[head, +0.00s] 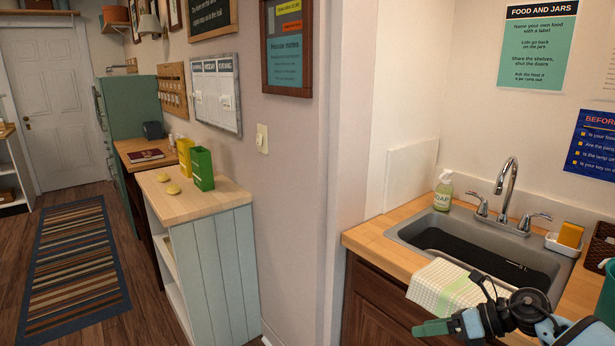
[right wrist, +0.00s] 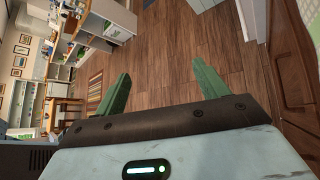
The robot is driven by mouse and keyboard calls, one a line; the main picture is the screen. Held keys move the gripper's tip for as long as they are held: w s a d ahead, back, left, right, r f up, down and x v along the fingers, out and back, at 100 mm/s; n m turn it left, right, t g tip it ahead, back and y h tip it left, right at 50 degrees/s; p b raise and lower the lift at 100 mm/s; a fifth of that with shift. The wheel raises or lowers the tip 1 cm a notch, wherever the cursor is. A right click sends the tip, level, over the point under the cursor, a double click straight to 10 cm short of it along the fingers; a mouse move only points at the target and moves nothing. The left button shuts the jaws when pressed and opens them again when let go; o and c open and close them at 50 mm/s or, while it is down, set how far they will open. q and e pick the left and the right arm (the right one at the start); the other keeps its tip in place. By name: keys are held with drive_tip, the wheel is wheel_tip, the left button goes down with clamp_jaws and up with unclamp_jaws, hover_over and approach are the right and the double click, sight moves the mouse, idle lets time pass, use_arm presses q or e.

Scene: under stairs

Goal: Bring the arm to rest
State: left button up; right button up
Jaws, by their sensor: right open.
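My right gripper (head: 436,328) shows at the lower right of the head view, in front of the sink counter's front edge. Its arm comes in from the right, bent at the wrist. In the right wrist view its two green fingers (right wrist: 158,92) are spread apart with nothing between them, and wooden floor shows beyond. My left gripper is in neither view.
The sink counter (head: 375,238) holds a sink (head: 420,229), a soap bottle (head: 443,191) and a checked cloth (head: 437,284) hanging near my right arm. A low shelf unit (head: 218,270) stands left. Wooden floor (right wrist: 160,60) lies open below the right gripper.

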drive_tip(key=s+a+f+m+t+y, duration=0.3)
drive_tip(key=s+a+f+m+t, duration=0.5)
drive_tip(key=s+a+m, duration=0.5)
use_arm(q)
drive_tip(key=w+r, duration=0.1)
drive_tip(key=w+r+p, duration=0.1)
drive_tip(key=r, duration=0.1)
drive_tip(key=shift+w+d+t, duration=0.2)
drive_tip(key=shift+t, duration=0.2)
use_arm(e)
drive_tip(key=s+d+f+m+g+h, duration=0.1)
drive_tip(key=s+d+f+m+h, duration=0.2)
drive_tip(key=s+m, duration=1)
drive_tip(key=s+d+f+m+g+h, duration=0.2)
drive_tip(key=s+d+f+m+h, duration=0.2)
drive_tip(key=s+f+m+h, duration=0.5)
drive_tip(key=s+f+m, duration=0.3)
drive_tip(key=s+m, duration=0.2)
drive_tip(key=shift+f+g, duration=0.3)
drive_tip(key=shift+f, duration=0.1)
